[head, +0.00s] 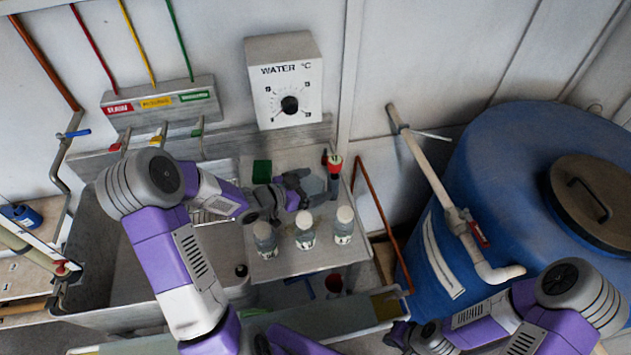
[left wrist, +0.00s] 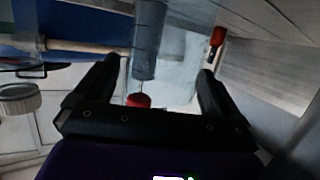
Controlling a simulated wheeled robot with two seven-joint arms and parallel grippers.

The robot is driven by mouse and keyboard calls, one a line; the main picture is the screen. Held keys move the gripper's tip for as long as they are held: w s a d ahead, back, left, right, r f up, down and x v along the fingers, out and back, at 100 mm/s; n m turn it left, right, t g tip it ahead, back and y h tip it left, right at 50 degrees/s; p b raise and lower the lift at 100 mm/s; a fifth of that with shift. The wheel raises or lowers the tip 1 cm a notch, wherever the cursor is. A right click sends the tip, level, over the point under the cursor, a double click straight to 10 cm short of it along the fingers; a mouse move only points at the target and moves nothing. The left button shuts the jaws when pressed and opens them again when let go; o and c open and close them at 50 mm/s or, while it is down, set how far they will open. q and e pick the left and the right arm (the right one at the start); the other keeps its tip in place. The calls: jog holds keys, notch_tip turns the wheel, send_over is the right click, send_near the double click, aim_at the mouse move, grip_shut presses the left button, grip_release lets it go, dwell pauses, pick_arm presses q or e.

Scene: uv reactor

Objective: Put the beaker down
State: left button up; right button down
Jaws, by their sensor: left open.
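My left gripper (head: 305,188) is over the back of the grey counter (head: 290,262), its fingers pointing right. It is open. A greyish, see-through vessel, which looks like the beaker (head: 317,186), stands at its fingertips. In the left wrist view, a pale, clear shape (left wrist: 178,88) shows between the two open fingers, with a blue-grey cylinder (left wrist: 149,40) and a red cap (left wrist: 138,100) around it. I cannot tell whether a finger touches the beaker. My right gripper (head: 398,336) is low at the bottom edge, its fingertips partly hidden.
Several bottles with pale lids (head: 304,231) stand in a row just in front of my left gripper. A red-topped post (head: 334,165) rises close to its right. A green block (head: 262,171) lies behind. A sink (head: 105,275) is left, a blue barrel (head: 510,150) right.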

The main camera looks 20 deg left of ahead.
pick_arm(q)
jog(key=p+v, duration=0.1)
jog(key=v, duration=0.5)
jog(key=shift+s+r, duration=0.2)
jog(key=shift+r, duration=0.1)
jog(key=shift+a, duration=0.15)
